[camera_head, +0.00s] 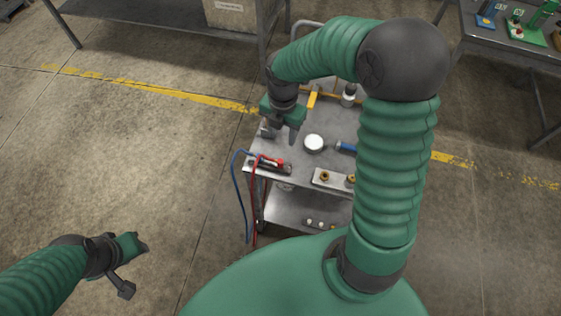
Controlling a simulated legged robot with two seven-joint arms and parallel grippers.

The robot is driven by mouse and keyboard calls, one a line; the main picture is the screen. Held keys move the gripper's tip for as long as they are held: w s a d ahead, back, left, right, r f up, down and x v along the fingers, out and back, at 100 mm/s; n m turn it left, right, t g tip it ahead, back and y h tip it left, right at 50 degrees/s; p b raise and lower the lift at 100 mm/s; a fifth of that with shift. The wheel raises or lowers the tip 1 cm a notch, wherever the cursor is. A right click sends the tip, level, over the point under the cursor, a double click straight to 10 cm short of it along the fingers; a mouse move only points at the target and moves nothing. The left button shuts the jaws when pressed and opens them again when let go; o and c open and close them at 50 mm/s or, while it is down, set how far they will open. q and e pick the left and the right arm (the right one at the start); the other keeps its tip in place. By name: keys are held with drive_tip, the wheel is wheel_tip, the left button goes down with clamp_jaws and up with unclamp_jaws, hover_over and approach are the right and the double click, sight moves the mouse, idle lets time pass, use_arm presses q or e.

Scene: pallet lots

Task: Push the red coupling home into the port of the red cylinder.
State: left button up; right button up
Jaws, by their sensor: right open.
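A small red piece (271,161), which looks like the red coupling, lies on a dark holder at the left edge of the cart top. A red hose (256,200) hangs from there over the cart's edge. The red cylinder and its port cannot be told apart at this size. My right gripper (281,134) is open and empty, pointing down above the cart top, just behind the red piece and apart from it. My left gripper (133,268) is open and empty over the floor at lower left, well away from the cart.
The grey cart (290,155) also carries a round white-topped item (314,143), a blue-handled tool (346,147) and a block with brass fittings (323,177). A blue hose (240,195) hangs at its left. My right arm hides the cart's right side. Floor to the left is clear.

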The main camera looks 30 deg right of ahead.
approach(280, 160)
drive_tip(key=f, duration=0.3)
drive_tip(key=f+b, duration=0.1)
drive_tip(key=f, duration=0.1)
drive_tip(key=shift+s+d+f, duration=0.1)
drive_tip(key=shift+s+d, duration=0.3)
drive_tip(key=shift+a, duration=0.4)
drive_tip(key=f, duration=0.5)
drive_tip(key=shift+w+f, duration=0.1)
drive_tip(key=shift+w, duration=0.25)
drive_tip(key=shift+s, duration=0.1)
clamp_jaws()
